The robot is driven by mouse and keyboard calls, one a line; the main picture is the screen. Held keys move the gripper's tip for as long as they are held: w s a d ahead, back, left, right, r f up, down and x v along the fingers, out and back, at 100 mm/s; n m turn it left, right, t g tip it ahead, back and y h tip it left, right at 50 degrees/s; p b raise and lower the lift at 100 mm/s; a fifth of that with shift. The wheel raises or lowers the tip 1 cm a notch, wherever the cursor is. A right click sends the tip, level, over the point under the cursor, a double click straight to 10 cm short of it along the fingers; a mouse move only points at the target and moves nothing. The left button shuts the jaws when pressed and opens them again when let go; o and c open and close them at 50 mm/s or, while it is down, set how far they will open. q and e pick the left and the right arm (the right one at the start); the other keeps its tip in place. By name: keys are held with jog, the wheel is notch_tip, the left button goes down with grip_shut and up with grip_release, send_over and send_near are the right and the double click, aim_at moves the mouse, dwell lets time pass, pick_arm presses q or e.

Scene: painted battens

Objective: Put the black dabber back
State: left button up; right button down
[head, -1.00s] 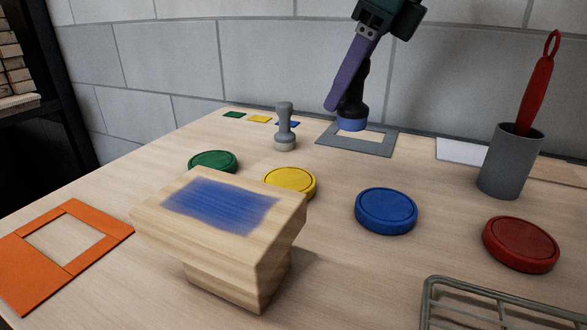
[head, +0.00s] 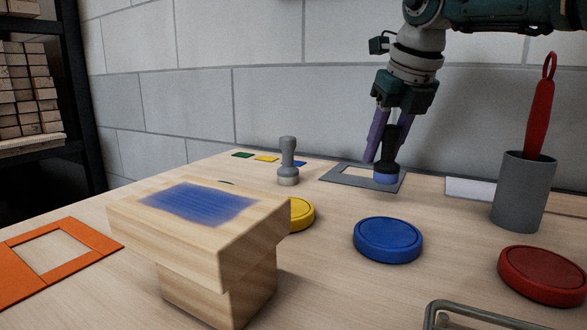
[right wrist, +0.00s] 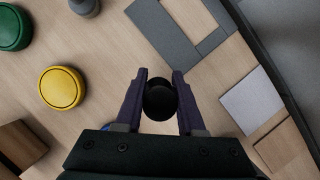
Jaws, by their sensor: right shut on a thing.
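The black dabber (head: 389,150) has a dark handle and a blue lower end. My right gripper (head: 384,157) is shut on its handle, with purple fingers on both sides. In the head view the dabber stands upright at the right part of the flat grey frame (head: 340,180); I cannot tell if its end touches anything. In the right wrist view its round black top (right wrist: 160,101) sits between the fingers, and the grey frame (right wrist: 160,30) lies beyond, to the upper right. My left gripper is not in view.
A wooden block (head: 150,235) with a blue painted patch stands in front. A grey dabber (head: 288,160) stands left of the frame. Blue (head: 388,238), yellow (head: 301,213) and red (head: 543,273) round pads lie around. A grey cup (head: 522,190) holds a red-handled tool.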

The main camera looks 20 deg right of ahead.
aim_at(382, 167)
notch_tip(382, 167, down, 4)
jog(key=shift+r, duration=0.25)
jog(key=shift+f, duration=0.15)
jog(key=c, duration=0.5)
grip_release()
